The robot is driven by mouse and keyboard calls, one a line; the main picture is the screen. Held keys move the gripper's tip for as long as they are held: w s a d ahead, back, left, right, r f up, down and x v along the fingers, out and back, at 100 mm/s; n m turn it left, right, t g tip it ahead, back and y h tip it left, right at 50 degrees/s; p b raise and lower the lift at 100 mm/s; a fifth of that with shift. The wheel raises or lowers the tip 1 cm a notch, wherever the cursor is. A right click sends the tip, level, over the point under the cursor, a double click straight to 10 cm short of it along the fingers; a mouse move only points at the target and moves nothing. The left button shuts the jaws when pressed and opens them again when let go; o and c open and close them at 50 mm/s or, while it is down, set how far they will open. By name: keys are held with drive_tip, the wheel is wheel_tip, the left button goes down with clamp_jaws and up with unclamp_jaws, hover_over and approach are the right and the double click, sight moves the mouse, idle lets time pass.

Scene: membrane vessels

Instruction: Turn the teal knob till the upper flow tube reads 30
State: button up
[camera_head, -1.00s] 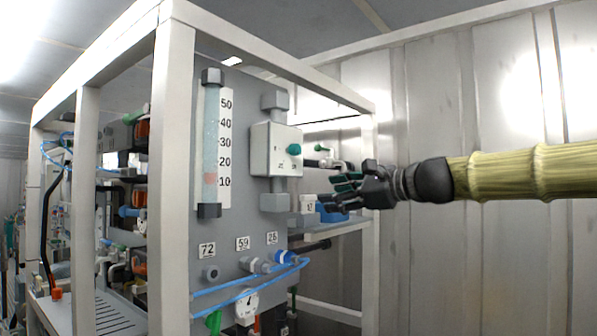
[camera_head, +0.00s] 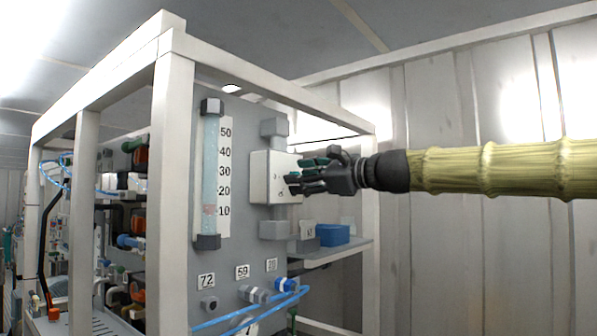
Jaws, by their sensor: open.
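The upper flow tube (camera_head: 210,170) stands upright on the grey panel, beside a white scale marked 10 to 50. A pinkish float (camera_head: 209,210) sits in it near the 10 mark. The white knob box (camera_head: 262,178) is to the right of the tube. My gripper (camera_head: 292,183) is in front of the box's face, fingers pointing left and apart.
A white frame post (camera_head: 173,200) stands left of the tube. Blue hoses (camera_head: 255,308) run below, under labels 72 and 59. A blue box (camera_head: 334,234) sits on a shelf below my gripper. Corrugated metal wall lies behind my arm.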

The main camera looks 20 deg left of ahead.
drive_tip(key=shift+x, duration=0.8)
drive_tip(key=c, duration=1.1)
drive_tip(key=shift+o, duration=0.2)
